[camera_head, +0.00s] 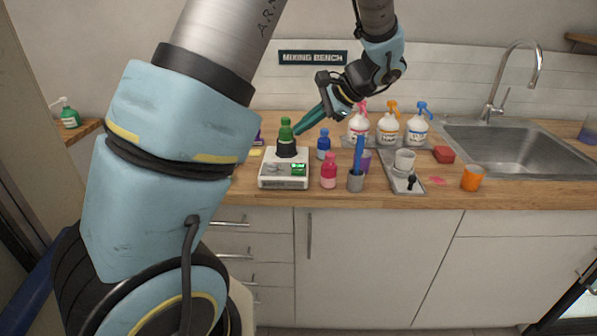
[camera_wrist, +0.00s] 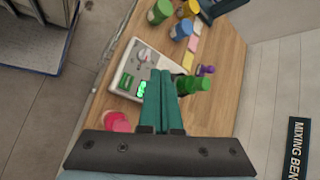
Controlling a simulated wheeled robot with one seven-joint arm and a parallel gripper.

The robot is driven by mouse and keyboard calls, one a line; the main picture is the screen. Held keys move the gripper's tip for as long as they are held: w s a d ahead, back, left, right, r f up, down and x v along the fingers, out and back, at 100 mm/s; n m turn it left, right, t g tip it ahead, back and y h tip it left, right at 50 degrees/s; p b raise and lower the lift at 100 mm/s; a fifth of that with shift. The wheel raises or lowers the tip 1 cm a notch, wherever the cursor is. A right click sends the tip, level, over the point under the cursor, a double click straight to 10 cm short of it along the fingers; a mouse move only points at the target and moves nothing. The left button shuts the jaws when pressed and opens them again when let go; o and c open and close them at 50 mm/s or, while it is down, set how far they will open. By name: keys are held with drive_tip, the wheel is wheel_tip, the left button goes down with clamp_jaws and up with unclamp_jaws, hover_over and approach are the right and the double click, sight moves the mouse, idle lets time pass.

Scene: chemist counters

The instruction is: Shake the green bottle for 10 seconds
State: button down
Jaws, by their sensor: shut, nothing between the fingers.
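The green bottle (camera_head: 285,131) stands upright in the dark holder on top of a white bench device (camera_head: 284,183), which has a lit green display. My gripper (camera_head: 299,131) reaches down from the upper right, its teal fingertips just right of the bottle's upper part. The fingers are together and hold nothing. In the wrist view, my gripper (camera_wrist: 158,74) shows closed, and the green bottle (camera_wrist: 200,84) lies just right of the fingers, partly hidden by them. I cannot tell whether they touch.
A blue bottle (camera_head: 323,143) and a pink bottle (camera_head: 328,170) stand right of the device. Three spray bottles (camera_head: 388,128) are behind, with a sink (camera_head: 520,150) farther right. A green pump bottle (camera_head: 69,117) stands at far left. My arm hides the counter's left part.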

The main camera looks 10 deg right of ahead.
sight(302, 170)
drive_tip(key=shift+f+b, duration=2.85)
drive_tip(key=shift+f, duration=1.35)
drive_tip(key=shift+f, duration=0.1)
drive_tip(key=shift+f, duration=0.3)
